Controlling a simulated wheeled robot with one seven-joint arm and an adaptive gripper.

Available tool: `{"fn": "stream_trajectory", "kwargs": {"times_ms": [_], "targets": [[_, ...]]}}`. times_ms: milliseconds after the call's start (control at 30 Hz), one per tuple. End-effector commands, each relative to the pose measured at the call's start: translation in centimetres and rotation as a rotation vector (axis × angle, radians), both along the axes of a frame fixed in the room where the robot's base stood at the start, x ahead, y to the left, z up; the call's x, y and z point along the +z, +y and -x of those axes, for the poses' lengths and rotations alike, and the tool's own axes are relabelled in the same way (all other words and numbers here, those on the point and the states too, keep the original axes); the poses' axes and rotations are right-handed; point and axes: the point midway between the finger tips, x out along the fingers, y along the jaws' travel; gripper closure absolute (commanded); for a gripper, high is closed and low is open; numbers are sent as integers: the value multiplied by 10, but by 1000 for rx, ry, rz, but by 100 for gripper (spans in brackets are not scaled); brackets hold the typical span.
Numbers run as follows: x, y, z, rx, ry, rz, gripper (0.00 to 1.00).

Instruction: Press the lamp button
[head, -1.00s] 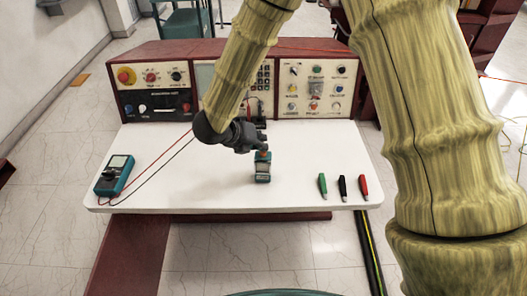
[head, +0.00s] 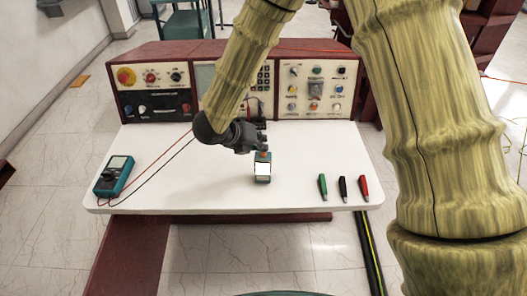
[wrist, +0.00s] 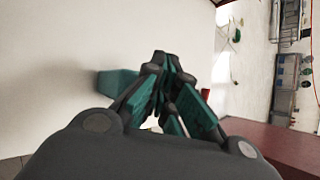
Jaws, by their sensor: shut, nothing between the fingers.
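The lamp (head: 262,172) is a small teal block standing on the white table. Its front face shows bright white, and a small orange part shows at its top. My gripper (head: 261,149) is shut and empty right at the top of the lamp. I cannot tell whether the fingertips touch the button, as the gripper partly hides that spot. In the wrist view my gripper's fingers (wrist: 168,62) come together, and a teal shape (wrist: 116,84), perhaps the lamp, shows behind them on the left.
A teal multimeter (head: 114,176) with red and black leads lies at the left of the table (head: 215,190). Green (head: 323,187), black (head: 343,188) and red (head: 364,188) plugs lie at the right. A control panel (head: 315,90) stands along the back. The table's front is clear.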

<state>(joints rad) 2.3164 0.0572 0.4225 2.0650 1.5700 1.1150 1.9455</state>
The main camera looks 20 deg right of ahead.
Motion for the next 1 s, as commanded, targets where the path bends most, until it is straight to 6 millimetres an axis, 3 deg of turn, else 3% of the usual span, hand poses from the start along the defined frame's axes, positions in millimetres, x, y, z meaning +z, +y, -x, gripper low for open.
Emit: {"fn": "stream_trajectory", "kwargs": {"times_ms": [367, 1000], "targets": [[4, 0, 0, 0, 0, 0, 100], [51, 0, 0, -1, -1, 0, 100]]}}
